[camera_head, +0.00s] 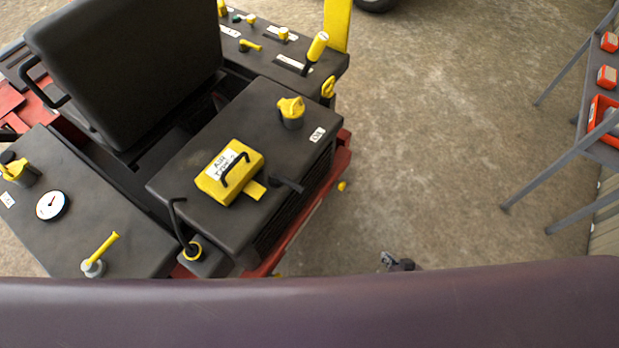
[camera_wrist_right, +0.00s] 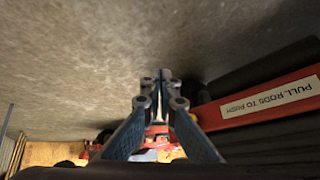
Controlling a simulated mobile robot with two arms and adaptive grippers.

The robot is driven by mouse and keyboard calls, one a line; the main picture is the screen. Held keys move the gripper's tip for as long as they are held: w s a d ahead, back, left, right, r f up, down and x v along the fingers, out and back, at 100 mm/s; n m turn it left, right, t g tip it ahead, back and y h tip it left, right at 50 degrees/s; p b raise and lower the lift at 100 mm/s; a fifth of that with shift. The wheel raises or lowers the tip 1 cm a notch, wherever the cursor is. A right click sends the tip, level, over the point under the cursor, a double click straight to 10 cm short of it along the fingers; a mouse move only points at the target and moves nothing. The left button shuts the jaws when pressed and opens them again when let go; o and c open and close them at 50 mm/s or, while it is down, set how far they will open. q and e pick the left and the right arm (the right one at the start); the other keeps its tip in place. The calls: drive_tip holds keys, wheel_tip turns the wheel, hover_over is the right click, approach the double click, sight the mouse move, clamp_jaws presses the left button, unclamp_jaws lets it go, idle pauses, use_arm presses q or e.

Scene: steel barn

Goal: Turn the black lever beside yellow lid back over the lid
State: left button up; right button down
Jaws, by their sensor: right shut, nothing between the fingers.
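The yellow lid (camera_head: 215,187), with a white label and a black handle loop, sits on top of a dark machine box. A yellow tab sticks out from its lower right side. The short black lever (camera_head: 288,185) is just right of that tab and points away from the lid, toward the box edge. My right gripper (camera_head: 398,264) shows only as a small dark tip above the floor, right of the machine and apart from lid and lever. In the right wrist view its fingers (camera_wrist_right: 163,76) are together and empty. My left gripper is not in view.
A yellow cap (camera_head: 291,108) stands on the box. A grey rack (camera_head: 555,78) with orange items is at right. The concrete floor between is mostly clear.

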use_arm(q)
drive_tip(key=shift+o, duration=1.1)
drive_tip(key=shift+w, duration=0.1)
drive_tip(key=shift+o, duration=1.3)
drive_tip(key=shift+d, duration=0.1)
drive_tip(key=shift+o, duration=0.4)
use_arm(e)
drive_tip(key=w+a+r+m+t+y, duration=0.1)
drive_tip(key=w+a+r+t+y, duration=0.15)
drive_tip(key=w+r, duration=0.65)
drive_tip(key=w+a+r+t+y, duration=0.2)
drive_tip(key=w+a+r+y, duration=0.2)
drive_tip(key=w+r, duration=0.5)
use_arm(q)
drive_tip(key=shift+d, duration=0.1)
use_arm(e)
drive_tip(key=s+a+r+g+y, duration=0.2)
drive_tip(key=s+a+r+y, duration=0.1)
drive_tip(key=r, duration=0.6)
drive_tip(key=s+a+r+m+g+y, duration=0.1)
drive_tip(key=s+a+r+g+y, duration=0.2)
drive_tip(key=r, duration=0.6)
drive_tip(key=shift+s+a+y, duration=0.4)
drive_tip(key=shift+s+y, duration=0.55)
drive_tip(key=shift+y, duration=0.1)
